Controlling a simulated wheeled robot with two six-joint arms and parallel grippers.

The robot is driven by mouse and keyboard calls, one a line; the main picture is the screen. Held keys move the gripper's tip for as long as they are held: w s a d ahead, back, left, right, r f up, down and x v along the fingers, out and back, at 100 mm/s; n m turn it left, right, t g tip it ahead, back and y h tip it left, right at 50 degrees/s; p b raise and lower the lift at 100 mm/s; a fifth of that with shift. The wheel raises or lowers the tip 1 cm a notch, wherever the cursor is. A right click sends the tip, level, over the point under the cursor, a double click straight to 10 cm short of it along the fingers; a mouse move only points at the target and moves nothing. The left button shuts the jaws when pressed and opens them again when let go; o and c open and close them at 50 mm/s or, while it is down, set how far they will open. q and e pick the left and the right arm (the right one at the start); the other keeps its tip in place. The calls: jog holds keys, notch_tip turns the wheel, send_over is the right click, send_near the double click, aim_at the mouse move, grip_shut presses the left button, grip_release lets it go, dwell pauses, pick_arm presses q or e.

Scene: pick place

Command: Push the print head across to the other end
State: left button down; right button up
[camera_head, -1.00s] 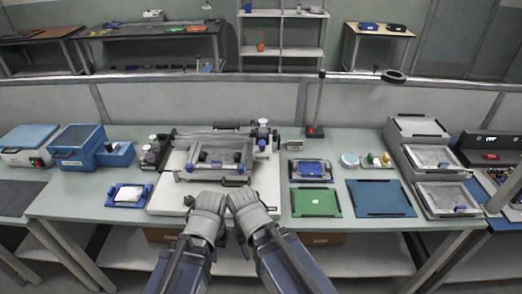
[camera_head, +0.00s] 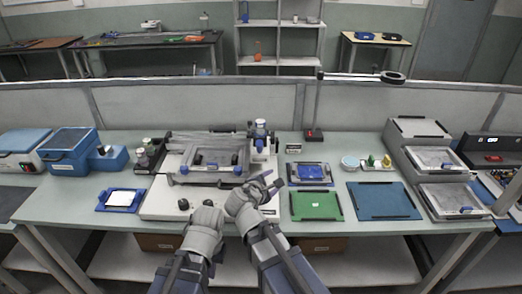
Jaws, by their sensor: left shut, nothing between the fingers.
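The printer (camera_head: 165,205) is a white-based machine with a grey framed screen (camera_head: 212,160) in the middle of the table. What looks like its print head (camera_head: 260,140), a white and blue block with a knob, stands at the right end of the screen frame. My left gripper (camera_head: 207,207) is shut and empty over the front of the base, with its fingertips mostly hidden behind the hand. My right gripper (camera_head: 276,182) is in front of and below the print head, with its fingers apart and nothing between them. Neither gripper touches the print head.
A blue tray with a white pad (camera_head: 122,200) lies left of the printer. A green mat (camera_head: 316,205), a blue mat (camera_head: 383,200) and a dark tray with a blue piece (camera_head: 311,173) lie to the right. A thin stand (camera_head: 314,110) rises behind.

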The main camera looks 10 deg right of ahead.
aim_at(258, 148)
jog(key=w+a+r+n+t, duration=0.1)
jog(key=w+r+n+t, duration=0.1)
jog(key=n, duration=0.2)
jog(key=w+a+r+n+t+y+b, duration=0.1)
jog(key=w+r+n+t, duration=0.1)
jog(key=n, duration=0.3)
jog(key=w+a+r+n+t+b, duration=0.1)
jog(key=w+r+n+t, duration=0.1)
jog(key=w+n, duration=0.1)
jog(key=shift+w+a+r+n+t, duration=0.1)
jog(key=shift+a+r+n+t, duration=0.15)
jog(key=shift+n, duration=0.45)
jog(key=shift+x, duration=3.9)
pick_arm(q)
notch_tip(258, 148, down, 3)
jog(key=shift+f, duration=0.2)
pick_arm(e)
jog(key=shift+f, duration=0.1)
jog(key=shift+c, duration=0.4)
grip_shut()
